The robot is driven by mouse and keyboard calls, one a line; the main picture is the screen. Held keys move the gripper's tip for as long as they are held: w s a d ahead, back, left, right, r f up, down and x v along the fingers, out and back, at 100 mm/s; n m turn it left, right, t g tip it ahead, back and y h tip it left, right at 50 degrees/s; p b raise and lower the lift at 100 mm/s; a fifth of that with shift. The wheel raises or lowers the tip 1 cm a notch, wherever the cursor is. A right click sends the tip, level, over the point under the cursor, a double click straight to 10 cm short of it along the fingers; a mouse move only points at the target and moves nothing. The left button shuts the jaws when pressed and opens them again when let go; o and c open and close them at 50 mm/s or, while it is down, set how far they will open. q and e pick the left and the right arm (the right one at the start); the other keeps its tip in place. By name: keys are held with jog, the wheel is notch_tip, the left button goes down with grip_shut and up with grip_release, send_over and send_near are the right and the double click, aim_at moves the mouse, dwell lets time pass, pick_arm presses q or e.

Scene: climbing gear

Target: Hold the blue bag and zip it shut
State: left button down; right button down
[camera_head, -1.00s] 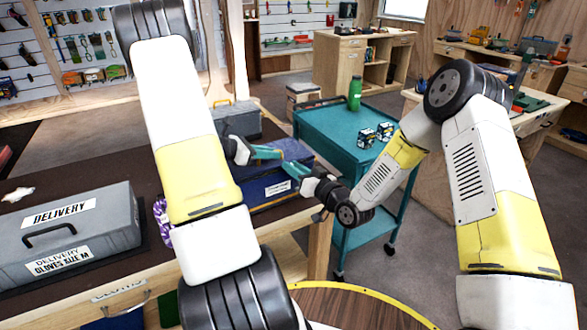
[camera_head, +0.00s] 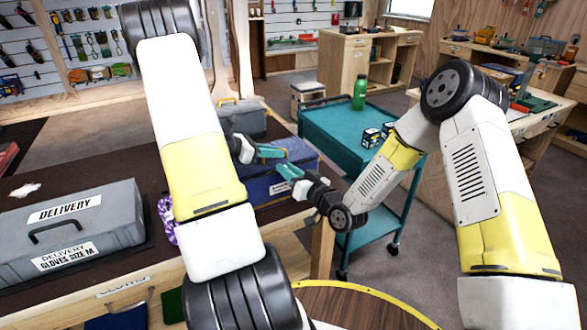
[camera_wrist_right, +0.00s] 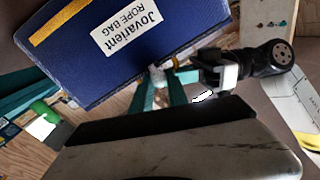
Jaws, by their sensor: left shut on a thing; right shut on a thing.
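The blue bag (camera_head: 272,190) lies on the dark-topped bench, partly behind my left arm. In the right wrist view the bag (camera_wrist_right: 72,62) shows a yellow-orange strip and a white label reading "Jovarient ROPE BAG". My left gripper (camera_head: 278,153) is at the bag's far upper side, its teal fingers shut on part of the bag. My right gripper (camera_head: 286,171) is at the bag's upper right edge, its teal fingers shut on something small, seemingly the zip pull. The held part is hidden between the fingertips. I cannot tell how far the zip is closed.
A grey delivery case (camera_head: 95,228) lies on the bench at left. A grey toolbox (camera_head: 242,118) stands behind the bag. A teal cart (camera_head: 325,125) carrying a green bottle (camera_head: 359,92) and small boxes stands right of the bench. Purple rope (camera_head: 166,220) lies beside my left arm.

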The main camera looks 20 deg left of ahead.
jog(key=c, duration=1.3)
grip_release()
jog(key=v, duration=1.2)
jog(key=shift+f, duration=0.1)
pick_arm(q)
jog(key=c, duration=1.4)
grip_release()
